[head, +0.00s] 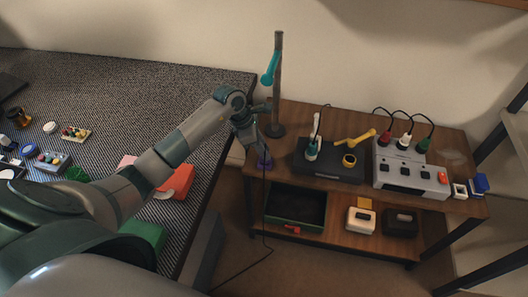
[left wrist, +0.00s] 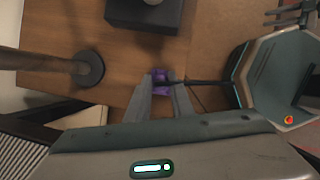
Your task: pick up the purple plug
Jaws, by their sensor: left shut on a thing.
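The purple plug (head: 265,162) is at the left end of the wooden bench, below the fingers of my left gripper (head: 262,147). In the left wrist view the plug (left wrist: 161,78) sits between the fingertips of my left gripper (left wrist: 162,84), which is shut on it. The fingers hide part of the plug, and I cannot tell whether it touches the bench. A dark cable hangs from it towards the floor. A grey pronged part (left wrist: 288,17) at the top right of the wrist view may be my right gripper; its state is unclear.
A lamp stand (head: 278,90) rises behind my left gripper. A black box (head: 318,165) and a grey power strip (head: 408,172) stand further right on the bench (head: 345,122). A green-rimmed tray (head: 295,222) is on the lower shelf. A patterned table (head: 130,85) is on the left.

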